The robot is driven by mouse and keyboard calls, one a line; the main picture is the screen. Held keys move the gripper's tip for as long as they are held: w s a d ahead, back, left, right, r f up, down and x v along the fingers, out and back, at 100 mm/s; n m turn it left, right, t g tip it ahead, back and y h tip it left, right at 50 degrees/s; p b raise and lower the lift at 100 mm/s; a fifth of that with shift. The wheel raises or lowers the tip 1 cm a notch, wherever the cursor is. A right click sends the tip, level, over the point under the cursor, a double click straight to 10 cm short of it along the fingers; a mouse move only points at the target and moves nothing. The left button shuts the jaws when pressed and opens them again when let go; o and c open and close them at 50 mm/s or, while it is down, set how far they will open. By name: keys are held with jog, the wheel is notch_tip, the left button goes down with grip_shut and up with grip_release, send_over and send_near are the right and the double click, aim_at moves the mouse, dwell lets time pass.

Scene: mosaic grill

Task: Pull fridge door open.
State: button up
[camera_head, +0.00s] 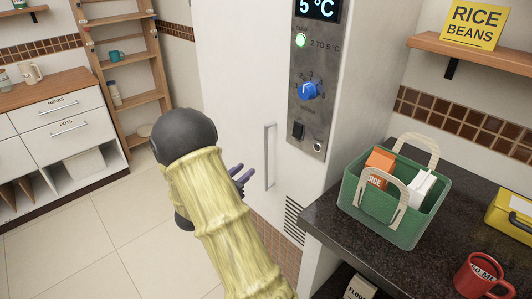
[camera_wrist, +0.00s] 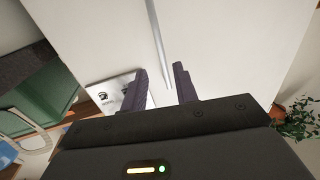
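The fridge (camera_head: 235,75) is a tall white unit with a shut-looking front and a vertical grey bar handle (camera_head: 269,155) beside its control panel. My gripper (camera_head: 242,176) has dark purple fingers and is just left of the handle in the head view, apart from it. In the wrist view the fingers (camera_wrist: 160,70) are spread, with the thin handle bar (camera_wrist: 155,30) running down between them in the picture. Nothing is held. Whether the bar is level in depth with the fingertips cannot be told. My forearm hides part of the lower fridge front.
A dark counter (camera_head: 325,220) juts out right of the fridge, carrying a green basket (camera_head: 395,222), a red mug (camera_head: 480,276) and a yellow box (camera_head: 510,212). A wooden shelf ladder (camera_head: 130,61) and drawers (camera_head: 63,108) stand at left. The tiled floor (camera_head: 85,240) there is clear.

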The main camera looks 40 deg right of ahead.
aim_at(266, 153)
jog(key=x, duration=1.2)
jog(key=shift+d+p, duration=0.2)
jog(key=shift+p, duration=0.1)
jog(key=shift+c, duration=0.4)
grip_shut()
